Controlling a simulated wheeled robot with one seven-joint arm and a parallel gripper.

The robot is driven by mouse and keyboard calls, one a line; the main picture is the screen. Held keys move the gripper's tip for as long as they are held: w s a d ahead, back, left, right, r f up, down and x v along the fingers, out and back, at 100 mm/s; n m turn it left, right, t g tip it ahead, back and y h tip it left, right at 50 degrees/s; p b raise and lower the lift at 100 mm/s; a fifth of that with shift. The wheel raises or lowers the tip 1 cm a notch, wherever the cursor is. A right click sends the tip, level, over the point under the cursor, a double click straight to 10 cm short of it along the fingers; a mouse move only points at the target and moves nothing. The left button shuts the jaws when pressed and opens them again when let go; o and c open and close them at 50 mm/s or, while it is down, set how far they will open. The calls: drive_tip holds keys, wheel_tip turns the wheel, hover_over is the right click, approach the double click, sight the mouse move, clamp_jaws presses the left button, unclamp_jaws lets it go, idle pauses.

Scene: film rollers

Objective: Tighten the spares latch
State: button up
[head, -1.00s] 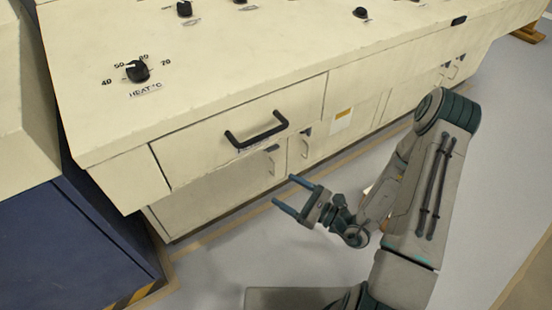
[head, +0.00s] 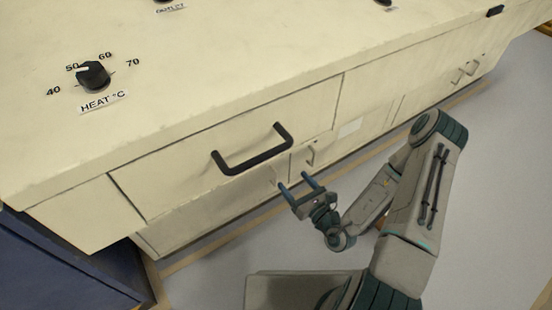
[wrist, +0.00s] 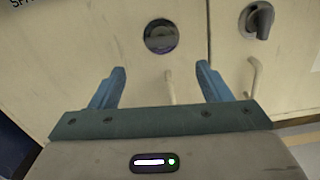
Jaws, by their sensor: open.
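In the wrist view a round dark latch (wrist: 161,36) with a metallic face sits on a cream cabinet door, ahead of my gripper. I cannot tell which way the latch is turned. My gripper (head: 296,182) is open and empty, low in front of the cabinet. In the wrist view its blue fingers (wrist: 160,68) stand wide apart, with the latch above and between their tips, not touching it. The latch cannot be made out in the head view.
A second dark knob (wrist: 262,20) is on the door to the right. Pale vertical handles (wrist: 255,77) stand on the doors. A black drawer handle (head: 253,150) juts out above my gripper. The HEAT dial (head: 93,75) is on the top. Grey floor is clear at right.

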drive_tip(key=b+x, duration=0.3)
drive_tip(key=x, duration=0.8)
drive_tip(key=shift+d, duration=0.1)
drive_tip(key=c, duration=1)
